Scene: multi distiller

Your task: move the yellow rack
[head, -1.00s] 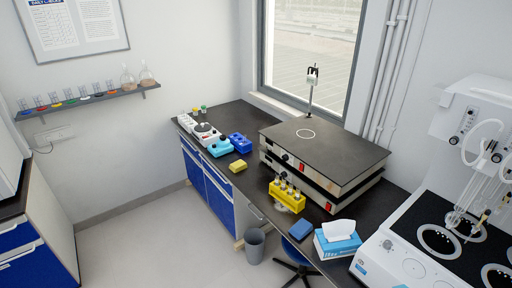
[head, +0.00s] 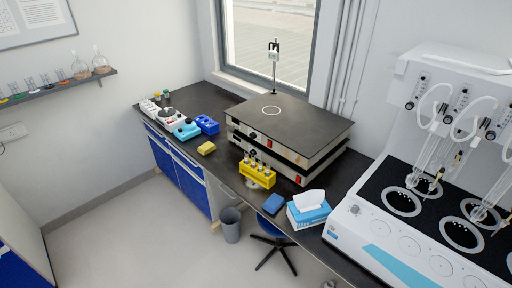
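The yellow rack (head: 257,177) stands on the black bench (head: 222,171), in front of the stacked hotplate. Several tubes with dark tops stand upright in it. A round whitish thing shows partly beneath or behind its lower left side; I cannot tell what it is. Neither of my grippers is clearly in view. A tiny grey shape at the bottom edge, right of centre, is too small to identify.
The hotplate (head: 291,124) is behind the rack. A yellow sponge (head: 206,148) lies to its left, a blue pad (head: 273,203) and tissue box (head: 308,212) to its right. A stool (head: 272,228) and bin (head: 230,224) stand below. The white distiller (head: 425,225) is at right.

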